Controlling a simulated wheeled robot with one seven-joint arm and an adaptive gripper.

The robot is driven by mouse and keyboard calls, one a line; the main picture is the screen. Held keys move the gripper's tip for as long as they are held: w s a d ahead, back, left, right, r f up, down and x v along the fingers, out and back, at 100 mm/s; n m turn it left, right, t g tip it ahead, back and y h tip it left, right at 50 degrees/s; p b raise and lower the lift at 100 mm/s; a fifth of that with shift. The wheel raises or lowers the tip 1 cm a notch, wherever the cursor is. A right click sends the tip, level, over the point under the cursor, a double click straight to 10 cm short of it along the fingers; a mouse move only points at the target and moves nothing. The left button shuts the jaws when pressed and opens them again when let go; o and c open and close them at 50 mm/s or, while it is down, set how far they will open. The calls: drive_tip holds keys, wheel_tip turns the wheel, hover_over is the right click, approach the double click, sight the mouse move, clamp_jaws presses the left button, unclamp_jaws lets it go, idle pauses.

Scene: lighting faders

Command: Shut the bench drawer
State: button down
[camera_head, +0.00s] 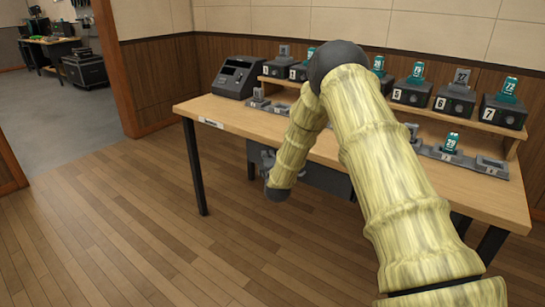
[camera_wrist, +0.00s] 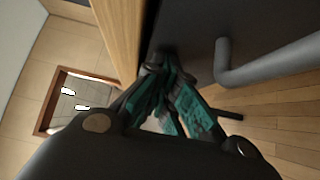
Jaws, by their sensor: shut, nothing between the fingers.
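The bench drawer (camera_head: 328,180) is a dark grey unit under the wooden bench, partly hidden behind my arm in the head view. In the wrist view its dark front (camera_wrist: 190,28) fills the top, with a grey bar handle (camera_wrist: 270,65) on the right. My gripper (camera_head: 267,160) is low in front of the bench, at the drawer's left part. In the wrist view the teal-padded fingers (camera_wrist: 165,72) are together and empty, close to the dark front and left of the handle. I cannot tell whether they touch it, or how far the drawer stands out.
The wooden bench (camera_head: 222,108) has a dark console (camera_head: 238,77) at its left end. A raised shelf (camera_head: 445,114) carries numbered boxes with teal-tagged pieces; grey trays lie before it. A bench leg (camera_head: 195,165) stands left of my gripper. The wood floor (camera_head: 130,225) at left is clear.

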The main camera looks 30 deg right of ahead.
drive_tip(key=shift+w+d+r, duration=0.25)
drive_tip(key=shift+r, duration=0.1)
